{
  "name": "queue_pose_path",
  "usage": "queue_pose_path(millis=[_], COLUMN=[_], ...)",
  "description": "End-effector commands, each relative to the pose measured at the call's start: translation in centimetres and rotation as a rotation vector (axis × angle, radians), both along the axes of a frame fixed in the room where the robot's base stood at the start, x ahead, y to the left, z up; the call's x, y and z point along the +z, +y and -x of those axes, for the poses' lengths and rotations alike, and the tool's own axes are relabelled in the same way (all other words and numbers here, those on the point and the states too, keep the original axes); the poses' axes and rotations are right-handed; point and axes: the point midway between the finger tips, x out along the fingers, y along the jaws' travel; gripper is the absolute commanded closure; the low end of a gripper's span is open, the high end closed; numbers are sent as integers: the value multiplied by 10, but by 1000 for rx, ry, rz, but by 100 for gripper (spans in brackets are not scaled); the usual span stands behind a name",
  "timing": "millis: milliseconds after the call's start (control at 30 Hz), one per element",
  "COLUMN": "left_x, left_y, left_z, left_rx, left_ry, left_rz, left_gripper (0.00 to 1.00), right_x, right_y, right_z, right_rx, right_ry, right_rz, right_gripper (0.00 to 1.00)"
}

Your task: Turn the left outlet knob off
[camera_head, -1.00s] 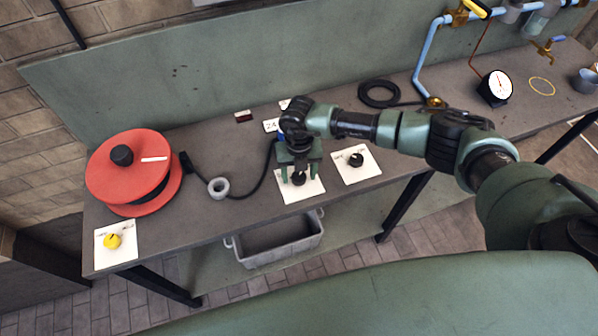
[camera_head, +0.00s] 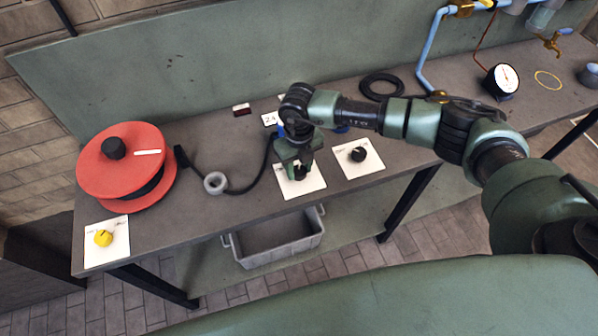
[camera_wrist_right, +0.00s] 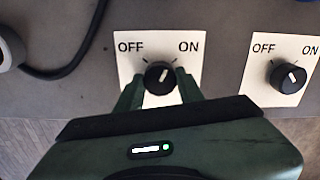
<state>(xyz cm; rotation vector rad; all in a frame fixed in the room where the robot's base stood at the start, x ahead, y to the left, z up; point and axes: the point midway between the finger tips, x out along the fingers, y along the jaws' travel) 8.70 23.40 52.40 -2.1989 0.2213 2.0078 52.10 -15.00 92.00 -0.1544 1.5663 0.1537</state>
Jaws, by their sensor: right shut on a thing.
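The left outlet knob (camera_head: 300,172) is black and sits on a white plate (camera_head: 305,188) near the table's front edge. My right gripper (camera_head: 299,174) reaches down over it and is shut on it. In the right wrist view the knob (camera_wrist_right: 158,76) lies between the fingers of my right gripper (camera_wrist_right: 160,84). Its plate reads OFF on the left and ON on the right. The knob's white mark is slanted; which end points is hard to tell. A similar black knob (camera_head: 358,154) stands on its own plate to the right. My left gripper is not in view.
A red reel (camera_head: 125,165) and a yellow knob (camera_head: 103,238) are at the table's left end. A grey ring (camera_head: 215,183) and black cable lie left of the gripper. A gauge (camera_head: 506,78) stands at the right. A grey bin (camera_head: 275,240) sits below.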

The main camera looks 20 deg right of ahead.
Motion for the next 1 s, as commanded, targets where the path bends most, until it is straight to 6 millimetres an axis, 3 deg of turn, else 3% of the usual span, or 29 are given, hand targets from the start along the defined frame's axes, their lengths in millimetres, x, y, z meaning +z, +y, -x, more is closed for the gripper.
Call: queue_pose_path(millis=[33,1000], left_x=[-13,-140], left_y=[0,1], left_z=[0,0], left_rx=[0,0], left_ry=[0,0], left_rz=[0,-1], left_gripper=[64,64], right_x=[-5,-4], right_y=[-1,0], right_z=[-2,-2], right_rx=[45,949], right_ry=[-5,-7], right_rz=[0,0], right_gripper=[100,100])
